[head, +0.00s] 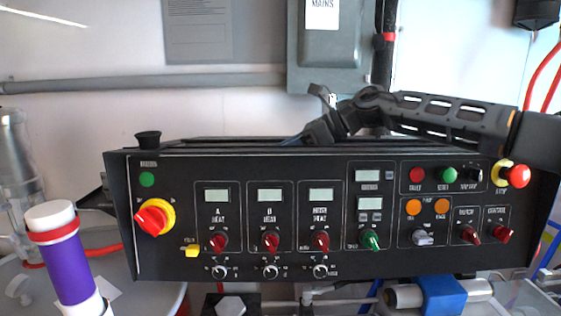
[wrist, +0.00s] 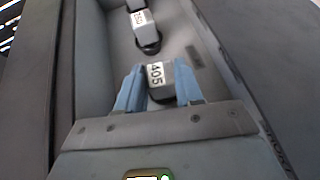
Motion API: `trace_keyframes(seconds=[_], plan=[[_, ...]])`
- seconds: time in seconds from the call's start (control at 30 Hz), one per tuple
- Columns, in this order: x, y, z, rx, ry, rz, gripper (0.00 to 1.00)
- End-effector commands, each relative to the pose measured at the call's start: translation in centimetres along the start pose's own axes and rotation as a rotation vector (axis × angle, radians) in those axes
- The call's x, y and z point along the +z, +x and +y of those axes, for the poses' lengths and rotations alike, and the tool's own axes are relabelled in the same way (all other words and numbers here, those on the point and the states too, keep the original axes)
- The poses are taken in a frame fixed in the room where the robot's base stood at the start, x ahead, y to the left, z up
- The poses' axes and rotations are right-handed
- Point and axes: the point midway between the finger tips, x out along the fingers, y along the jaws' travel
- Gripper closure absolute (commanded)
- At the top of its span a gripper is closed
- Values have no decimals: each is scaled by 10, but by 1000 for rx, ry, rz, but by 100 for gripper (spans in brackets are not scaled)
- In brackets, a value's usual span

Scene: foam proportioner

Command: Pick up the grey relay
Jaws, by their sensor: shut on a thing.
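My gripper (wrist: 160,88) is shut on a grey relay (wrist: 183,84) with a white label reading 405. Its blue fingers stand on either side of the relay, inside a grey, walled recess. In the head view my gripper (head: 294,140) reaches down behind the top edge of the black control panel, and the relay is hidden there.
A second dark block (wrist: 148,38) with a white label sits further along the recess. Recess walls (wrist: 85,60) rise close on both sides. The control panel (head: 330,262) carries several knobs and buttons. A purple cylinder (head: 68,270) stands at the left.

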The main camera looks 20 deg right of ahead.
Motion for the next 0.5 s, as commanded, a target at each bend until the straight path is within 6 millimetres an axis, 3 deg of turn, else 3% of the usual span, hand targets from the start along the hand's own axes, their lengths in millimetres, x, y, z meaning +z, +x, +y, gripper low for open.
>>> trace_keyframes(seconds=[0.23, 0.5], plan=[[0, 0, 0, 0, 0, 0, 98], [0, 0, 0, 1, 0, 0, 97]])
